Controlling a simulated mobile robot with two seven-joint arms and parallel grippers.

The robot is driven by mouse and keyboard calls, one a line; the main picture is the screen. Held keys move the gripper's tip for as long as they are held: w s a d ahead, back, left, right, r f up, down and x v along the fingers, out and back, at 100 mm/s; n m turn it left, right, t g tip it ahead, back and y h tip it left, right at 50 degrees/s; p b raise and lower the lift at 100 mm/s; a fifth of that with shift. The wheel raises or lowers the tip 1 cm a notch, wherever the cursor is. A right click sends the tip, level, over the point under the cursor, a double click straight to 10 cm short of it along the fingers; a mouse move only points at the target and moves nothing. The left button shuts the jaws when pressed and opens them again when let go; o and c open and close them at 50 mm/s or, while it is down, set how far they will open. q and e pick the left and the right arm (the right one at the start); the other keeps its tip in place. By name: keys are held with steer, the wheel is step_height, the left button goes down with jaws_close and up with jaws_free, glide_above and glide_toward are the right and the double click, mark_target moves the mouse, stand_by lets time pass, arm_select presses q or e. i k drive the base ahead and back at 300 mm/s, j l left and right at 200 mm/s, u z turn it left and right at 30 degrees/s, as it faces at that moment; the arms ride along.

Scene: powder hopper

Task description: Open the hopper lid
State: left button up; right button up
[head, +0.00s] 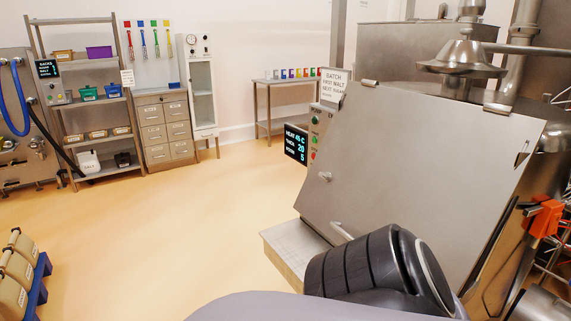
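The hopper lid (420,170) appears to be the large sloped steel panel at the right in the head view. Hinge-like clips sit along its top edge, and no gap shows under it. A pale bar handle (341,230) is low on the panel, partly hidden by my arm. A small knob (325,176) sits higher on the left side. My own black and grey arm link (375,270) comes in at the bottom and covers the panel's lower part. Neither gripper can be made out, and whether anything touches the handle is hidden.
A control box (316,140) with a lit display (296,143) stands at the panel's left edge. A pale step (290,250) juts out below. An orange clamp-like part (542,217) is at the right. Pale containers on a blue pallet (38,280) stand lower left. The middle floor is clear.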

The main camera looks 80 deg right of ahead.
mark_target(441, 170)
steer(key=z, duration=3.05)
